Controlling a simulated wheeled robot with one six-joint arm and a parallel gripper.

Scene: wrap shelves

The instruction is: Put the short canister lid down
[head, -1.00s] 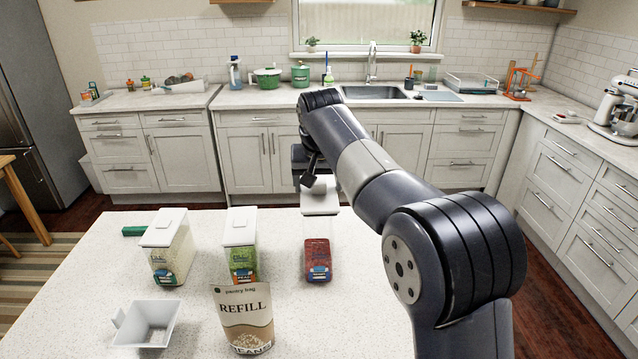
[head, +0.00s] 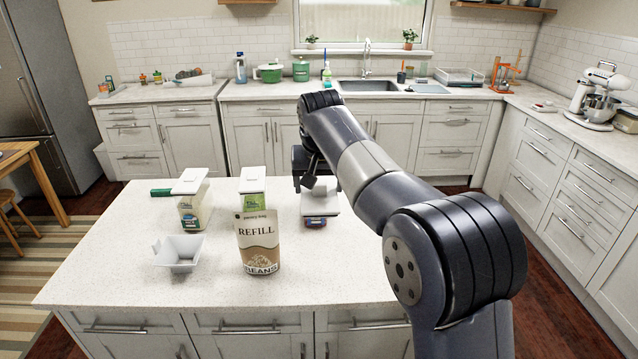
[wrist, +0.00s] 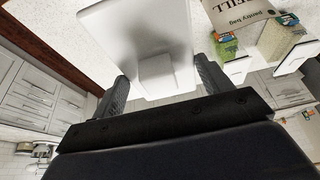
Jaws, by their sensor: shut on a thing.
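A white square lid (head: 318,204) is held level by its knob in my gripper (head: 308,184). In the wrist view, my gripper (wrist: 160,82) has one finger on each side of the knob, and the lid (wrist: 130,28) fills the upper middle. A clear canister with dark red contents (head: 316,222) stands on the counter, largely hidden behind the lid in the head view. I cannot tell the gap between them.
Two lidded canisters, one pale (head: 191,206) and one green-labelled (head: 252,186), stand on the island counter (head: 120,275). A refill bag (head: 258,245) stands before the green one. A white scoop-like tray (head: 179,256) lies left. The counter's right front is clear.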

